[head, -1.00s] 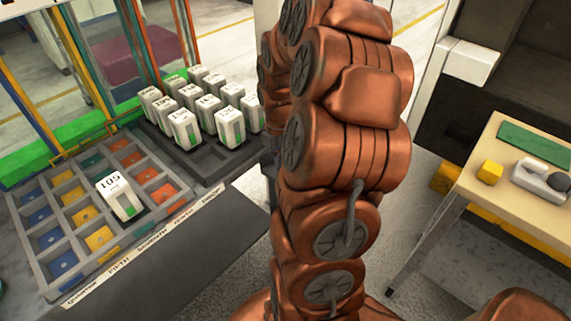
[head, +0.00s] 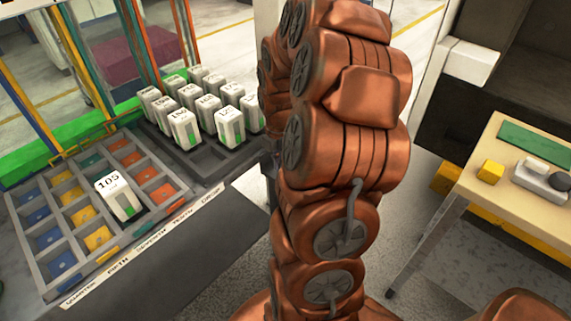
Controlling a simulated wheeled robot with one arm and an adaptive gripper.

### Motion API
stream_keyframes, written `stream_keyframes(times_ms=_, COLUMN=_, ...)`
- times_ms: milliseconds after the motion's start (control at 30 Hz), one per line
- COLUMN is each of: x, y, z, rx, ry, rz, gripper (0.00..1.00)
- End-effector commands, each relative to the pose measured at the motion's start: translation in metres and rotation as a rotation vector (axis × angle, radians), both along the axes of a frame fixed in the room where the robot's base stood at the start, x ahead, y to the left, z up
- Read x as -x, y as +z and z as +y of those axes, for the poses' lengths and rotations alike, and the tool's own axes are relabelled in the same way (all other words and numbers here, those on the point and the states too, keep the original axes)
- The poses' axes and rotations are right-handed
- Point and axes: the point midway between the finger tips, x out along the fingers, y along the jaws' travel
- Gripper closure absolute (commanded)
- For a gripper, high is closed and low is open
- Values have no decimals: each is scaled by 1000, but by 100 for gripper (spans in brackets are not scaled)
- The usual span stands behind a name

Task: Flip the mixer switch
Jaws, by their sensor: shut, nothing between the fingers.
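I cannot make out a mixer switch in the head view. A white object with dark grey rounded parts (head: 541,179) lies on the light wooden table at the right; I cannot tell whether it is the mixer or carries a switch. My copper arm rises through the middle of the view and hides what is behind it. My gripper is not in the picture.
A grey tray with coloured compartments (head: 45,240) is at the left, with one white block (head: 119,197) marked 105 in it. Several similar blocks stand on a dark rack (head: 207,172) behind. The wooden table (head: 497,217) also holds a yellow cube (head: 490,172) and green mat (head: 535,146).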

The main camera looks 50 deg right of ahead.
Motion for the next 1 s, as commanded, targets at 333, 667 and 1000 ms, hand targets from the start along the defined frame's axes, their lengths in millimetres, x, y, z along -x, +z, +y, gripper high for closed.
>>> stream_keyframes(times_ms=333, x=0, y=-4, z=0, rx=0, ry=0, rz=0, gripper=100)
stream_keyframes(times_ms=667, x=-1, y=11, z=0, rx=1, ry=0, rz=-3, gripper=100)
stream_keyframes(times_ms=1000, x=0, y=33, z=0, rx=1, ry=1, rz=0, gripper=100)
